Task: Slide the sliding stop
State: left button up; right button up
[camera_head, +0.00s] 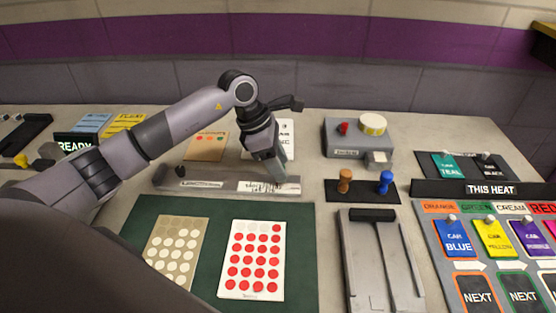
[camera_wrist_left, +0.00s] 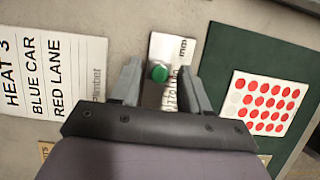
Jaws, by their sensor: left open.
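A long grey rail (camera_head: 225,185) with printed labels lies across the table behind the green mat. A small dark knob (camera_head: 180,170) stands near its left end. My left gripper (camera_head: 279,163) points down over the right end of the rail. I cannot tell whether the fingers touch the knob. In the head view the gripper hides this knob. Which part is the sliding stop is not marked legibly. My right gripper is not in view.
A green mat (camera_head: 210,210) with two dotted cards lies in front of the rail. A dark tray (camera_head: 361,198) with orange and blue pegs, a grey two-lane track (camera_head: 351,250) and a grey box (camera_head: 345,135) stand to the right. Card boards fill the far right.

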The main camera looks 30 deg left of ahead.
pick_arm(q)
grip_shut()
jog(key=shift+s+a+b, duration=0.15)
jog(key=shift+s+a, duration=0.15)
jog(key=shift+a, duration=0.4)
jog(key=shift+s+a+b, duration=0.2)
jog(key=shift+s+a, duration=0.15)
jog(key=shift+a, duration=0.3)
jog(key=shift+s+a+b, duration=0.15)
jog(key=shift+s+a, duration=0.15)
jog(key=shift+a, duration=0.4)
grip_release()
jog(key=shift+r, duration=0.1)
jog(key=v, duration=0.7)
jog(key=shift+b, duration=0.45)
